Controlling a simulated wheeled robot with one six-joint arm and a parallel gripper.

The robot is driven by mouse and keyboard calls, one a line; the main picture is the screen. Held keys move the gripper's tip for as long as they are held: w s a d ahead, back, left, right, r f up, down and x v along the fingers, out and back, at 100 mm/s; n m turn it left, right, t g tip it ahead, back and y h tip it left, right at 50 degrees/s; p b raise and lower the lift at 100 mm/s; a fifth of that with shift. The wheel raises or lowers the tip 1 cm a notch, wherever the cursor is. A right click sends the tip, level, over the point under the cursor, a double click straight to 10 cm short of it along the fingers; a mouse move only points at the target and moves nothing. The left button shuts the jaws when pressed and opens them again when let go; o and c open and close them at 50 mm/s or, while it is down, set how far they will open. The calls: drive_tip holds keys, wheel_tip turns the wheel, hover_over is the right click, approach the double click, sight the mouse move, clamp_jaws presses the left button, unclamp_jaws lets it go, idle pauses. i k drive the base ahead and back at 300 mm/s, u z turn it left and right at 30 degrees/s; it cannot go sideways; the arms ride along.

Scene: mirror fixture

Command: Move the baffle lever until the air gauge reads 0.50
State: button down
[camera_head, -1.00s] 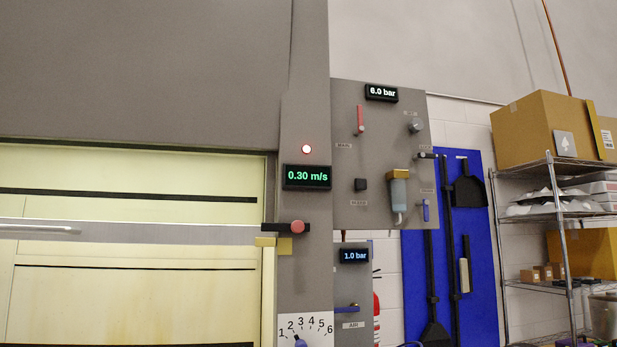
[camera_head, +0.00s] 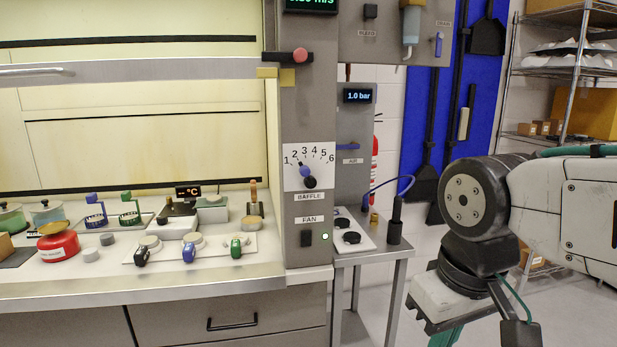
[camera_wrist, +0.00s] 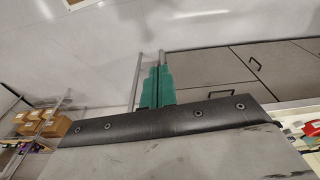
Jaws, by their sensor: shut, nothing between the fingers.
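The baffle lever (camera_head: 306,173) is on the grey column right of the fume hood, over a white 1-to-6 scale above the "BAFFLE" label. My gripper's green fingers show at the bottom edge of the head view (camera_head: 445,339), well right of and below the lever. In the wrist view my gripper (camera_wrist: 157,70) is shut and empty.
A small side table (camera_head: 372,249) with a black post (camera_head: 395,222) stands between the column and my arm. The hood worktop (camera_head: 150,287) holds valves, stands and jars. A drawer handle (camera_head: 232,324) is below. A wire shelf (camera_head: 560,90) stands far right.

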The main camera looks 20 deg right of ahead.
sight(310, 183)
drive_tip(key=k, duration=0.5)
drive_tip(key=u, duration=0.95)
drive_tip(key=i, duration=0.75)
drive_tip(key=z, duration=1.15)
